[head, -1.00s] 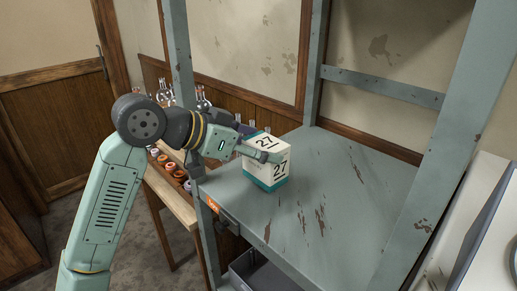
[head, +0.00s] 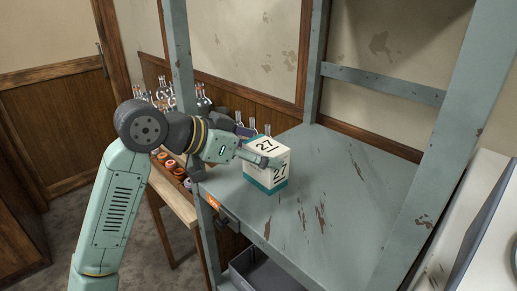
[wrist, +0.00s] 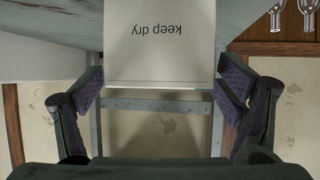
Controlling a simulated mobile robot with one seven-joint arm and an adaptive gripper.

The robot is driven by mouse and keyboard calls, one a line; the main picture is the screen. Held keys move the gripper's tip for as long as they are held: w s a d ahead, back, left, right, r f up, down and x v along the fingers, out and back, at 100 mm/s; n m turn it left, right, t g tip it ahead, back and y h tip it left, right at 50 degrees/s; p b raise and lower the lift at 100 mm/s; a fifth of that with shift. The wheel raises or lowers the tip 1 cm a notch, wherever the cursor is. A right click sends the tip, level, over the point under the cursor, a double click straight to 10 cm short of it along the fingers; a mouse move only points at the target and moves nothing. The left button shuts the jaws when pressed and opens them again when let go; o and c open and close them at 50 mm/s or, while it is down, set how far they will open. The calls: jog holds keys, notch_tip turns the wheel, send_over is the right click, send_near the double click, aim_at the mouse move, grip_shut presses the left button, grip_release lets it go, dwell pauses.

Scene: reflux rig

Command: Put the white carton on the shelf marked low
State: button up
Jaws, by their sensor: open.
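The white carton (head: 277,170) has a teal base band and the number 27 on its faces. It stands upright on the worn grey-green shelf (head: 330,215), near its left edge. My gripper (head: 262,158) is open and reaches in from the left, with a finger alongside the carton's upper part. In the wrist view the carton (wrist: 160,50) shows a face reading "keep dry" upside down. It lies between and beyond the open fingers (wrist: 160,88), with gaps at the fingertips. An orange tag (head: 213,203) sits on the shelf's front edge; its writing is too small to read.
Shelf uprights (head: 180,70) stand left and right, and a crossbar (head: 385,84) runs behind. Glass flasks (head: 165,92) stand on a wooden table at the left. A grey bin (head: 262,272) sits below. The shelf right of the carton is clear.

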jog(key=shift+r, duration=0.3)
jog(key=b+v, duration=0.2)
jog(key=v, duration=1)
jog(key=shift+f+b, duration=0.2)
jog(key=shift+b, duration=0.1)
